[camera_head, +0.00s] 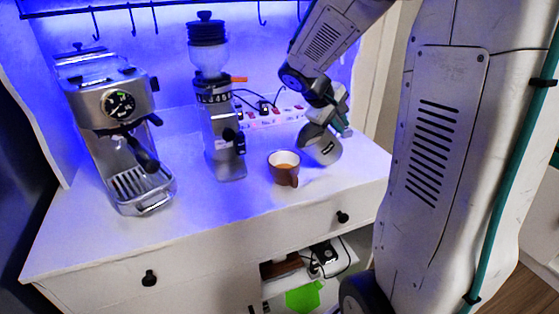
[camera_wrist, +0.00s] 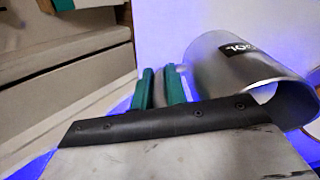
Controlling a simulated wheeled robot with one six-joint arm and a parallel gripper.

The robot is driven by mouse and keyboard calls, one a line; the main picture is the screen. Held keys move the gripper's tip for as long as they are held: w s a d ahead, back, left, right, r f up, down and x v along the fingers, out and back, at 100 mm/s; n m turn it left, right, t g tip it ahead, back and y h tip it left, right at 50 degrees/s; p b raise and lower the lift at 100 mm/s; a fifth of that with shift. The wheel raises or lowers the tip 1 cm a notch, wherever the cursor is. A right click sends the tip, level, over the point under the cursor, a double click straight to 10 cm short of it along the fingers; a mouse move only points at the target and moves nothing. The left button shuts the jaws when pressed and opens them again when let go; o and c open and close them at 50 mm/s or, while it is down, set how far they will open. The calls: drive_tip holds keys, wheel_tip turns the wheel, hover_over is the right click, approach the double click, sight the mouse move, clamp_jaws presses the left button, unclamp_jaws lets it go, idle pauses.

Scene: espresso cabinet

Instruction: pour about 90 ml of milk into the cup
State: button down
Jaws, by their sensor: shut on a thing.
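A reddish-brown cup (camera_head: 285,177) with a pale inside stands upright on the cabinet top, with some brown liquid in it. A metal milk pitcher (camera_head: 320,145) with a dark label is held tilted just right of the cup, apart from it in the picture. The pitcher also shows large in the wrist view (camera_wrist: 222,75), lying at a slant with its rim toward the right. My gripper (camera_head: 343,122) has teal fingers, which show in the wrist view (camera_wrist: 161,88) shut at the pitcher's handle side. The grip itself is partly hidden, and I cannot see milk.
A grinder (camera_head: 222,130) stands left of the cup, and an espresso machine (camera_head: 120,130) stands farther left. A power strip (camera_head: 270,117) with plugs lies behind the cup. The cabinet top (camera_head: 215,210) is clear in front, and its front edge is close to the cup.

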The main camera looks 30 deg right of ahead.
drive_tip(key=shift+w+a+r+h, duration=0.1)
drive_tip(key=shift+a+r+h, duration=0.4)
drive_tip(key=shift+h, duration=0.2)
idle(1.1)
